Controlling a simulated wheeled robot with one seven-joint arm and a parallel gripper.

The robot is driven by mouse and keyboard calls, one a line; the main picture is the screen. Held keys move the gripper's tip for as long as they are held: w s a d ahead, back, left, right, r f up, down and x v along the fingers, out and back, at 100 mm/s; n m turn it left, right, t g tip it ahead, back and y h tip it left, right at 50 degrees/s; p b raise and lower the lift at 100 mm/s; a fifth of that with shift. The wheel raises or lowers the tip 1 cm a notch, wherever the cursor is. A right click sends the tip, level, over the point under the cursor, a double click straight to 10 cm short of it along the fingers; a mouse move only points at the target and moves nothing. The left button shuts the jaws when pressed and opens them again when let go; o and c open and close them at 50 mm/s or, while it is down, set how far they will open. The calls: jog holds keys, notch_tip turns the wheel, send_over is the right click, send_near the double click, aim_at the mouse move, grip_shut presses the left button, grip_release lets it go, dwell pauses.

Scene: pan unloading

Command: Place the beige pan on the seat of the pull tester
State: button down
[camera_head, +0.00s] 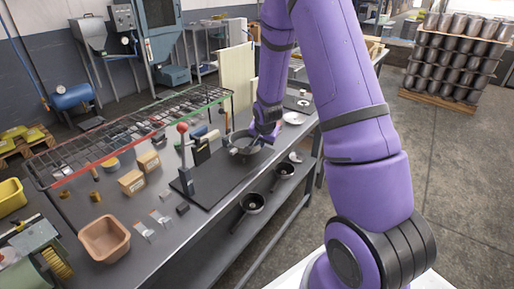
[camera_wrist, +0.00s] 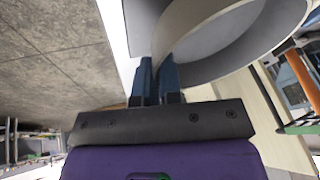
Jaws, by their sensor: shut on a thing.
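My gripper (camera_head: 262,139) is at the far end of the workbench, shut on the rim of the beige pan (camera_head: 246,150). In the wrist view, the fingers of my gripper (camera_wrist: 157,75) pinch the wall of the beige pan (camera_wrist: 225,70), which looks wide and round. The pull tester (camera_head: 186,160) has a dark upright with a red knob and a long black base plate (camera_head: 212,190). The pan is over or on the far end of this plate; I cannot tell if it touches. The seat is not clearly visible, perhaps hidden by the pan.
A terracotta tub (camera_head: 104,240), small cardboard boxes (camera_head: 131,182) and a wire rack (camera_head: 135,130) occupy the left side. A white disc (camera_head: 293,118) lies beyond my gripper.

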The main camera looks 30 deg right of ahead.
aim_at(245, 144)
jog(key=shift+w+a, duration=0.15)
jog(key=shift+w, duration=0.8)
jog(key=shift+w+f, duration=0.2)
jog(key=shift+f, duration=1.65)
jog(key=c, duration=1.3)
grip_release()
jog(key=shift+f, duration=0.1)
